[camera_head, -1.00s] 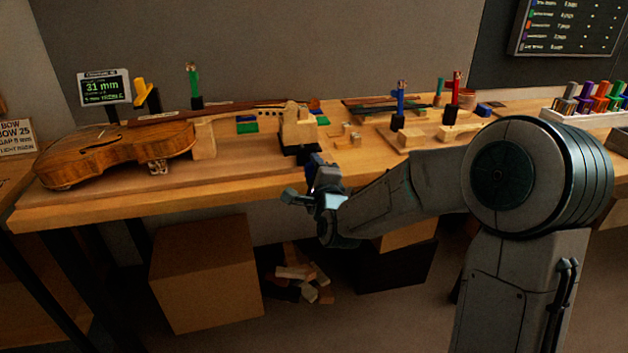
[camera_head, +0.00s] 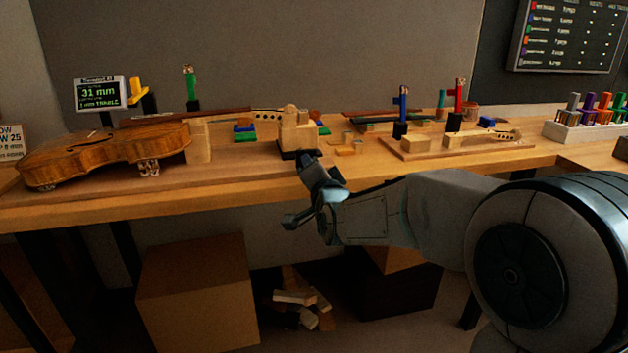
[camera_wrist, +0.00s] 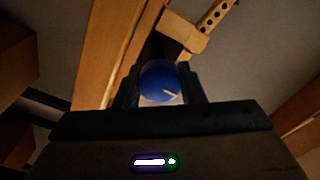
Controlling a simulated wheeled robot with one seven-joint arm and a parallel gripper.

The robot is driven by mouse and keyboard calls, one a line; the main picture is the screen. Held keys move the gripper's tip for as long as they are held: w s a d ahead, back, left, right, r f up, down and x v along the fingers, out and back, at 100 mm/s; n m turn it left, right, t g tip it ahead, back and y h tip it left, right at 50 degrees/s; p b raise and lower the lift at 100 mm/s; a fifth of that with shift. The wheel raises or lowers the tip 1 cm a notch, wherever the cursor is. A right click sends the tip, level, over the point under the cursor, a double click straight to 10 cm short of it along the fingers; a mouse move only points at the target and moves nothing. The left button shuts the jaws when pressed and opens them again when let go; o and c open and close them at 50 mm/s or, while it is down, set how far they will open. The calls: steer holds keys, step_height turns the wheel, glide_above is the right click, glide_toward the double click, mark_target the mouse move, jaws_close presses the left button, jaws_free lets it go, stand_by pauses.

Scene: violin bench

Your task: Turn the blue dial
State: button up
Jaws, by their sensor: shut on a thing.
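The blue dial (camera_wrist: 160,82) shows in the wrist view as a round blue knob with a short white line pointing to the lower right. It sits between the two dark fingers of my gripper (camera_wrist: 162,76), which are shut on its sides. In the head view my gripper (camera_head: 309,168) is at the front edge of the bench, below a dark block. The dial cannot be made out in the head view.
The wooden bench (camera_head: 85,209) carries a violin (camera_head: 95,155) at left, a small screen (camera_head: 99,94) reading 31 mm, and a wooden neck stand (camera_head: 297,130) just behind my gripper. Boxes (camera_head: 196,290) stand on the floor below.

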steer(key=shift+n+b, duration=0.4)
steer(key=shift+n, duration=0.2)
steer(key=o, duration=1)
steer(key=p+v, duration=0.2)
steer(key=v, duration=1.1)
steer(key=shift+s+d, duration=0.1)
steer(key=shift+s, duration=0.3)
steer(key=shift+r, duration=0.1)
